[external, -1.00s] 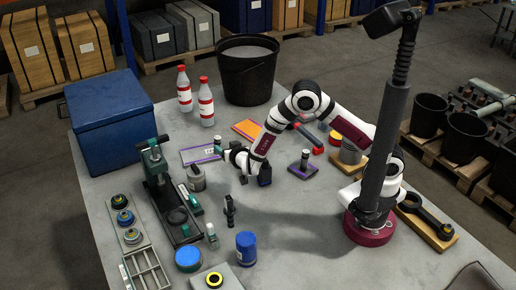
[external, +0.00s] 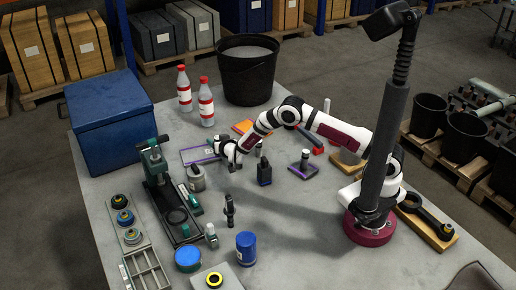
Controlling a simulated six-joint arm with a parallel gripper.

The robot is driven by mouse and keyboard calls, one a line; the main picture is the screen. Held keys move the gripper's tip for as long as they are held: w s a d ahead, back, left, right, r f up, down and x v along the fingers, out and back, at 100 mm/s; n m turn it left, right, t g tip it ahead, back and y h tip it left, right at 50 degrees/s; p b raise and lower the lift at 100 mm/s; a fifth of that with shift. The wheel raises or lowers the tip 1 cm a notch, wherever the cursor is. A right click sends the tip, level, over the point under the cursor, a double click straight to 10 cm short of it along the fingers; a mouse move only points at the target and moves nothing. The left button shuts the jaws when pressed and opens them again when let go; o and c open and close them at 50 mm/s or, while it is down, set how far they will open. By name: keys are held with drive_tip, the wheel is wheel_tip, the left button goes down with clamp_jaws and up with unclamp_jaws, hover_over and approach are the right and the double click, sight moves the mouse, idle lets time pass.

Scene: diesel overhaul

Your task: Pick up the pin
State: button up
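My gripper (external: 228,157) is over the back middle of the table, near the purple-edged mat (external: 197,154) and left of a dark block with a purple edge (external: 264,174). It is small and dark here, so I cannot tell whether its fingers are open or shut, or whether they hold anything. I cannot make out for sure which thing is the pin. A small dark stand with an upright piece (external: 303,164) is to the right of the dark block.
A green press (external: 158,175) and a blue box (external: 112,122) are at the left. Two red-and-white bottles (external: 206,100) and a black bucket (external: 247,68) stand at the back. A blue can (external: 246,247) and a black upright piece (external: 230,210) are in front.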

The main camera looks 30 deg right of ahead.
sight(217, 137)
clamp_jaws()
drive_tip(key=shift+r, duration=0.1)
wheel_tip(217, 137, up, 4)
drive_tip(key=shift+r, duration=0.2)
drive_tip(key=w+d+r+n+y, duration=0.2)
drive_tip(key=d+r+n+y, duration=0.2)
drive_tip(key=d+r, duration=0.55)
drive_tip(key=a+f+n+g+y, duration=0.1)
drive_tip(key=a+f+n, duration=0.1)
drive_tip(key=a+f, duration=0.1)
drive_tip(key=s+a+f+n+g+y, duration=0.1)
drive_tip(key=a+f+y, duration=0.1)
drive_tip(key=a+f, duration=0.1)
drive_tip(key=a+f+n+g+y, duration=0.1)
drive_tip(key=a+f+n+y, duration=0.1)
drive_tip(key=a+f, duration=0.1)
drive_tip(key=shift+s+a+f+n, duration=0.2)
drive_tip(key=shift+s+a+n, duration=0.1)
drive_tip(key=shift+s, duration=0.1)
drive_tip(key=shift+w+a+f, duration=0.1)
drive_tip(key=shift+a+f, duration=0.05)
drive_tip(key=shift+f, duration=0.95)
drive_tip(key=shift+a+f, duration=0.15)
drive_tip(key=shift+f, duration=0.9)
